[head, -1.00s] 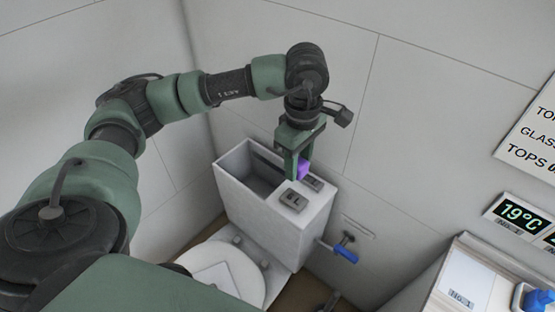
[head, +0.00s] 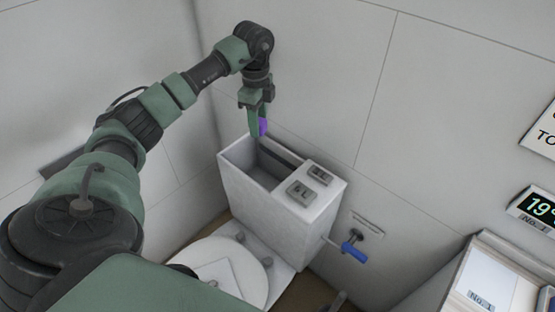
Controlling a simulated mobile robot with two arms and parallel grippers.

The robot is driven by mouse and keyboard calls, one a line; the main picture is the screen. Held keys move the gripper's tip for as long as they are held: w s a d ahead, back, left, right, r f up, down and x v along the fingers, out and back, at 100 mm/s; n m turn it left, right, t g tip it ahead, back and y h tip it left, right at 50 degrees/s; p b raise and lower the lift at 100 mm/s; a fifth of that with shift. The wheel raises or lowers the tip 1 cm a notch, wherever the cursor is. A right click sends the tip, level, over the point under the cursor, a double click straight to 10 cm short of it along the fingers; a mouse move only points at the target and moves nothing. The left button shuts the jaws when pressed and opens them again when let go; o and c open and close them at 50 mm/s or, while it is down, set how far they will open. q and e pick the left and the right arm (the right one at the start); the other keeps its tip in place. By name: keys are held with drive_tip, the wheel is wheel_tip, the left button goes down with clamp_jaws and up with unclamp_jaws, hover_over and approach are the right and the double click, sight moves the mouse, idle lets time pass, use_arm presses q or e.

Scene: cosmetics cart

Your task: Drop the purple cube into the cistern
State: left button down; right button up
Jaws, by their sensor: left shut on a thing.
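The purple cube (head: 263,127) is held between the fingers of my left gripper (head: 258,125), partly hidden by them. The gripper points down and is shut on the cube. In the picture they show above the back edge of the cistern's opening. The white cistern (head: 258,205) stands against the wall, with its top open on the left part. Two grey button plates sit on its covered right part, one marked 6L (head: 301,191). My right gripper is not in view.
A white toilet lid (head: 228,262) lies in front of the cistern. A blue-handled valve (head: 354,252) sticks out to its right. A cart corner with a labelled white panel (head: 487,280) stands at lower right, and a temperature display (head: 540,209) is on the wall.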

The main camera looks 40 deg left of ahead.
use_arm(q)
drive_tip(key=n, duration=0.1)
drive_tip(key=a+n, duration=0.1)
drive_tip(key=shift+s+a+f+n, duration=0.1)
drive_tip(key=shift+a+f+n, duration=0.1)
drive_tip(key=shift+f+n, duration=0.15)
drive_tip(key=shift+a+f, duration=0.1)
drive_tip(key=shift+f, duration=0.1)
drive_tip(key=shift+n, duration=0.25)
wheel_tip(320, 180, down, 6)
drive_tip(key=b, duration=0.6)
drive_tip(key=shift+r, duration=0.1)
drive_tip(key=c, duration=0.9)
unclamp_jaws()
drive_tip(key=shift+o, duration=0.2)
drive_tip(key=shift+r, duration=0.1)
wheel_tip(320, 180, up, 8)
drive_tip(key=shift+f, duration=0.15)
